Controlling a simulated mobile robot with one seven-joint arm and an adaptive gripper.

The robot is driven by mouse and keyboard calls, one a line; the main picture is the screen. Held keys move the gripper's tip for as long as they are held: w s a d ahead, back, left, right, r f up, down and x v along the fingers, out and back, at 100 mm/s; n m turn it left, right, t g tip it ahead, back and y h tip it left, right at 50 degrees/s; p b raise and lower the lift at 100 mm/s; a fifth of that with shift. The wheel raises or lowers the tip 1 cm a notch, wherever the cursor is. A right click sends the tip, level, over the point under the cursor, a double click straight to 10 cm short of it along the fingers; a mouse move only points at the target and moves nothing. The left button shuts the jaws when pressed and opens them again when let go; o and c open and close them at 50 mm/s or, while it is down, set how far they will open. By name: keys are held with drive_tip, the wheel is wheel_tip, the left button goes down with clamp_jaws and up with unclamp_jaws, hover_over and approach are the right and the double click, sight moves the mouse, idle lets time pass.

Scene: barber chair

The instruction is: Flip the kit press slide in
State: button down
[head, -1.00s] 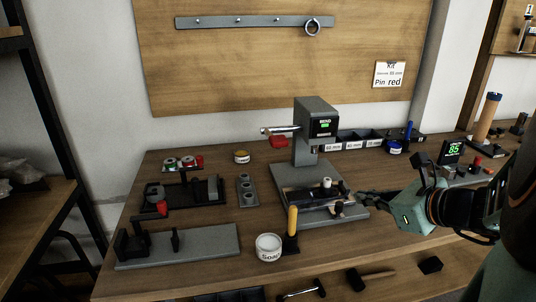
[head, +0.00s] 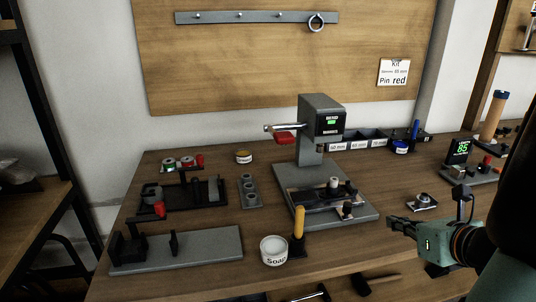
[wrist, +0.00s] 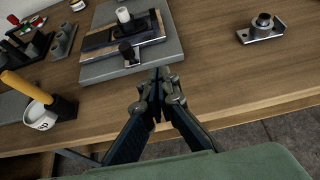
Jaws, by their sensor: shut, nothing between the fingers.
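The kit press (head: 321,115) is a grey upright machine with a small green display, a red-ended lever (head: 284,138) at its left and a flat grey base (head: 365,213). Its dark slide (head: 310,200) lies on the base and carries a white cylinder (head: 334,183) and a black knob (head: 347,209). In the wrist view the slide (wrist: 98,40) sits at the upper left, with the knob (wrist: 127,52) at its near edge. My gripper (head: 391,223) is shut and empty, to the right of the base and apart from the knob. It shows in the wrist view (wrist: 158,76) too.
A small metal fitting on a plate (head: 423,201) lies right of the press. A soap tub (head: 274,251) and a yellow-handled tool (head: 299,222) stand in front of the press. Fixtures (head: 180,248) fill the table's left. Bare wood lies between base and fitting.

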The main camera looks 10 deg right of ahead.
sight(344, 184)
drive_tip(key=b+x, duration=0.6)
drive_tip(key=x, duration=0.4)
drive_tip(key=shift+a+f, duration=0.1)
drive_tip(key=shift+f, duration=0.15)
drive_tip(key=shift+w+r, duration=0.15)
drive_tip(key=shift+w, duration=0.45)
drive_tip(key=shift+w+r, duration=0.2)
drive_tip(key=shift+w, duration=1.05)
drive_tip(key=shift+w, duration=0.1)
drive_tip(key=w, duration=1.2)
drive_tip(key=shift+w+a+p, duration=0.2)
drive_tip(key=shift+p, duration=0.1)
